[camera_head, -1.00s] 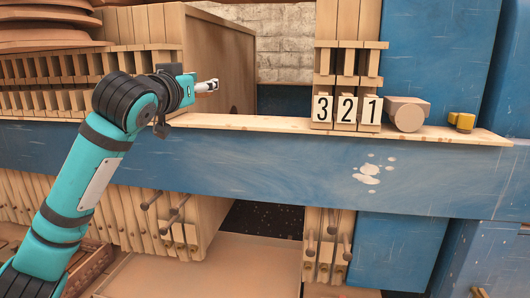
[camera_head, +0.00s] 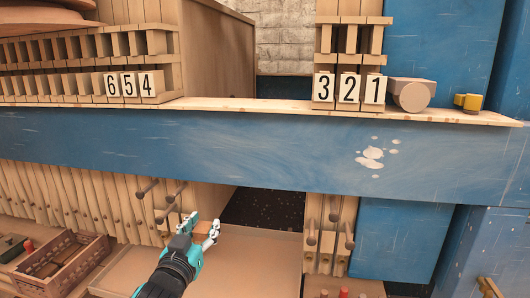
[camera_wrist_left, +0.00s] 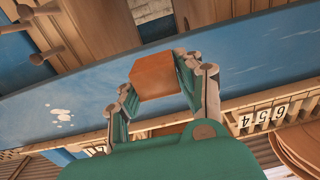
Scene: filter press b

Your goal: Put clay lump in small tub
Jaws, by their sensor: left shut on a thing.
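My left gripper (camera_head: 202,230) is low in the head view, in front of and above the flat brown tray (camera_head: 265,248). It is shut on an orange-brown block-shaped lump, likely the clay lump (camera_wrist_left: 157,77), which shows clearly between the two fingers in the left wrist view. In the head view the lump is small and mostly covered by the fingers. My right gripper is not in view. I cannot pick out a small tub for certain.
A brown slatted crate (camera_head: 65,262) stands at the lower left. Wooden pegs (camera_head: 168,213) stick out near the gripper. Above runs a blue beam (camera_head: 270,150) with a shelf (camera_head: 245,104), numbered blocks (camera_head: 347,89), a brown cylinder (camera_head: 411,94) and yellow pieces (camera_head: 467,102).

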